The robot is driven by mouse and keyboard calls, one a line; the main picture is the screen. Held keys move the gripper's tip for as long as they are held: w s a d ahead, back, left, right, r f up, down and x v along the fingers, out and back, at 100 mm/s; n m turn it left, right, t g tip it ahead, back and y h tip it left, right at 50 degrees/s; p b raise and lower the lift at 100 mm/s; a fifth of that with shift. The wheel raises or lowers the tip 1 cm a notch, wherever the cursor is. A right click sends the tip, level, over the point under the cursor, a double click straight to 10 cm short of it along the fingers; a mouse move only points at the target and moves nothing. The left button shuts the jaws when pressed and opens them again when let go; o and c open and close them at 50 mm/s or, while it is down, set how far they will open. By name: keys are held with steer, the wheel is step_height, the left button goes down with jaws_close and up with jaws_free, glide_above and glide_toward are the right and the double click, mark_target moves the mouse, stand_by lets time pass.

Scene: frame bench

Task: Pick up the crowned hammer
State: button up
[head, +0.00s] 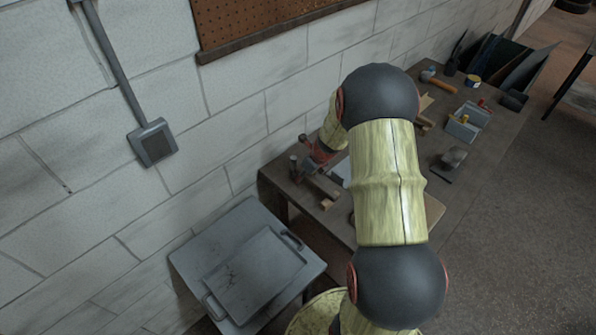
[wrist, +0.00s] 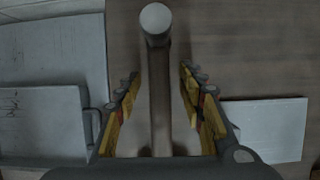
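In the wrist view, a long grey-brown bar with a round, pale grey end (wrist: 156,22) runs down the middle of the picture, between my fingers. It may be part of the crowned hammer, but I cannot see a crown mark. My gripper (wrist: 160,88) is open, with a finger on each side of the bar and a gap on both sides. In the head view my gripper (head: 312,162) is over the near left end of the bench, small and partly mixed with dark items there. Another hammer (head: 438,82) with an orange-brown handle lies at the far end.
A grey metal cart (head: 190,262) stands left of the bench (head: 490,128); its top also fills the wrist view's left side. A white flat piece (wrist: 268,128) lies right of my fingers. A grey tray (head: 467,122) sits farther along. A block wall borders the bench.

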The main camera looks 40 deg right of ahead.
steer(key=shift+f, duration=0.25)
stand_by(0.4)
jaws_close()
stand_by(0.4)
stand_by(0.5)
